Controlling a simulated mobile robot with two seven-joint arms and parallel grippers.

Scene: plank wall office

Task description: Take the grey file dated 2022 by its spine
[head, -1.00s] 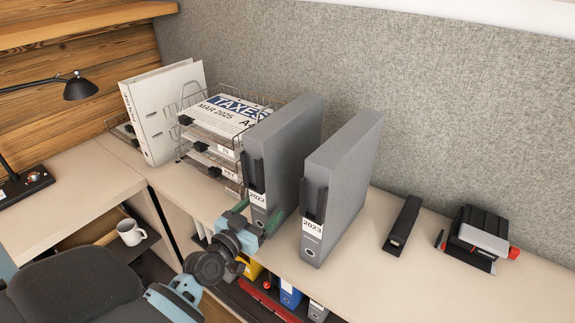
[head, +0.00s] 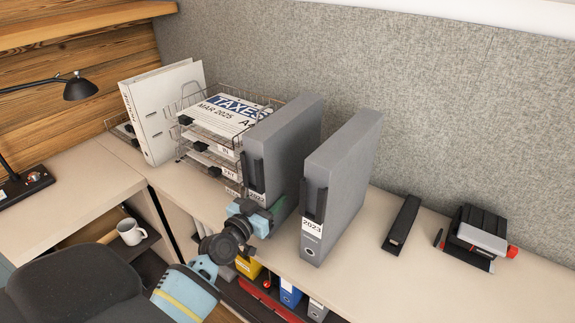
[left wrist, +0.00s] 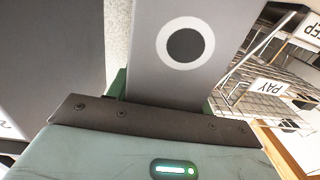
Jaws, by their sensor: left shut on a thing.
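The grey file dated 2022 (head: 285,150) stands upright on the desk, its spine facing me. My left gripper (head: 262,214) is at the lower part of that spine, shut on it, and hides part of the spine below the label. In the left wrist view the spine with its round finger hole (left wrist: 185,44) rises between the two green fingers, one on each side. The grey file dated 2023 (head: 341,180) stands upright just to the right, with a gap between. My right gripper is not in view.
A wire letter tray (head: 212,146) with papers stands close to the left of the 2022 file. A white binder (head: 163,112) is farther left. A black stapler (head: 402,224) lies right of the files. A chair (head: 75,285) is in front.

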